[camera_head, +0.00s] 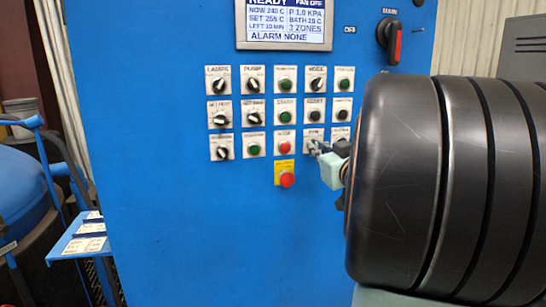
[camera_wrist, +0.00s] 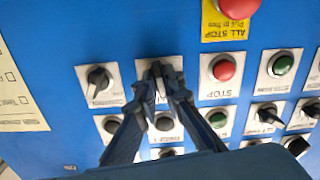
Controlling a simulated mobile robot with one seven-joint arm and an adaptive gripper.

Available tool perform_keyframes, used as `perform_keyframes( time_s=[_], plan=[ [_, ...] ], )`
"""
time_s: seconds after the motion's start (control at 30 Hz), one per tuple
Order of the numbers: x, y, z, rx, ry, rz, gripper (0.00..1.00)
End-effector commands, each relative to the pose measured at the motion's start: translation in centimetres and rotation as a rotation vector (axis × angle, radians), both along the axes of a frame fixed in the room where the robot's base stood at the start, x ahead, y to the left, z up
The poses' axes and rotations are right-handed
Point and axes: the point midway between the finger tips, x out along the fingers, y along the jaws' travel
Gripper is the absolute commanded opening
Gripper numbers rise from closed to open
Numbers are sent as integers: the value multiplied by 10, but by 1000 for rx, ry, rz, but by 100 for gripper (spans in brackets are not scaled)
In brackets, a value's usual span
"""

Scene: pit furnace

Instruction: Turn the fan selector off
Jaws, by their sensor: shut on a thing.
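The fan selector (camera_head: 309,134) is a black knob on a pale plate in the bottom row of the blue panel, to the right of the red stop button. In the wrist view, which shows the panel upside down, its plate (camera_wrist: 142,68) is partly covered by my fingers. My gripper (camera_head: 317,148) is at this selector. In the wrist view both fingertips of my gripper (camera_wrist: 166,76) are closed on the knob, one on each side. The knob's pointer and most of the label are hidden. The display (camera_head: 285,22) above reads "READY" and "FAN OFF".
The red stop button (camera_wrist: 223,69) and a black selector (camera_wrist: 98,79) flank the fan selector closely. The yellow-backed all-stop button (camera_head: 286,179) is below and left of it. More knobs and buttons fill the rows above.

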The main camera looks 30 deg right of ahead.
Motion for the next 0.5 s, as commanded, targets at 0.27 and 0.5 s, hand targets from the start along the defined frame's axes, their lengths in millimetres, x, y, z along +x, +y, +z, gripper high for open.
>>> perform_keyframes(
  time_s=[0.27, 0.5],
  plan=[
    [0, 0, -3, -201, 48, 0, 0],
    [0, 0, -2, -306, 75, 0, 0]
  ],
)
